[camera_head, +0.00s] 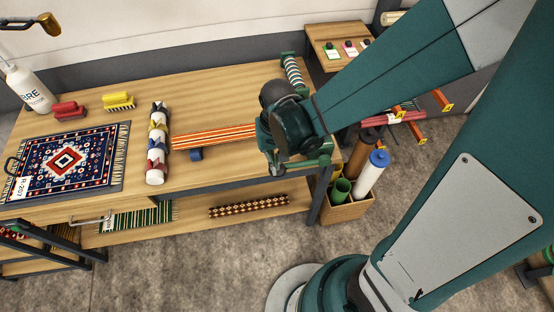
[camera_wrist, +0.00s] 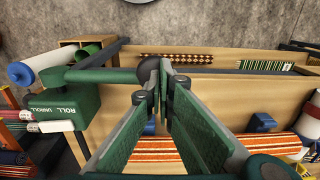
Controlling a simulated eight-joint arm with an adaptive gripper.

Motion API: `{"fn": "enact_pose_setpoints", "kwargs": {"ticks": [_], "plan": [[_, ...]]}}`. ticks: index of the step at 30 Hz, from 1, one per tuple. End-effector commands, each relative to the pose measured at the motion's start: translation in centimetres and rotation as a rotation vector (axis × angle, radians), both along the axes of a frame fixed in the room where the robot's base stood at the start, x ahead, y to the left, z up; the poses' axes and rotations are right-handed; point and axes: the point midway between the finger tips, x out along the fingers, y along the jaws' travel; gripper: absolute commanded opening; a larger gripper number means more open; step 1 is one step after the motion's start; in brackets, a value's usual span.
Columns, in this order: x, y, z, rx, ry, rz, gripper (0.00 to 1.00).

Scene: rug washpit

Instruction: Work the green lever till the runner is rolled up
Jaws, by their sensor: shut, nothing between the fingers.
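The runner (camera_head: 215,136), orange with pale stripes, lies flat across the bench. Its right end is hidden behind my arm; part of it shows in the wrist view (camera_wrist: 155,150). The green lever (camera_head: 312,161) is at the bench's front right. In the wrist view the lever (camera_wrist: 95,75) reaches sideways from a green box (camera_wrist: 55,108) marked ROLL and UNROLL, with a dark knob at its end. My gripper (camera_wrist: 160,72) is shut and empty, its fingertips at the knob; I cannot tell if they touch it. In the head view my gripper (camera_head: 274,168) is partly hidden by the wrist.
A banded roller (camera_head: 293,72) sits at the bench's back right. A bordered rug (camera_head: 120,170), a row of small rolls (camera_head: 158,140) and brushes (camera_head: 118,101) occupy the left. A box of tubes (camera_head: 345,208) stands on the floor beside the bench's right end.

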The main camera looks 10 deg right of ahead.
Motion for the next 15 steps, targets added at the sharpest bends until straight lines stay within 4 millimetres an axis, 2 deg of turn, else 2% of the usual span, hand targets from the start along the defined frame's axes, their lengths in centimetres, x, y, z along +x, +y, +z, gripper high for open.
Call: {"fn": "enact_pose_setpoints", "kwargs": {"ticks": [15], "plan": [[0.0,0.7,-4.2,-0.026,0.001,0.001,0.00]]}}
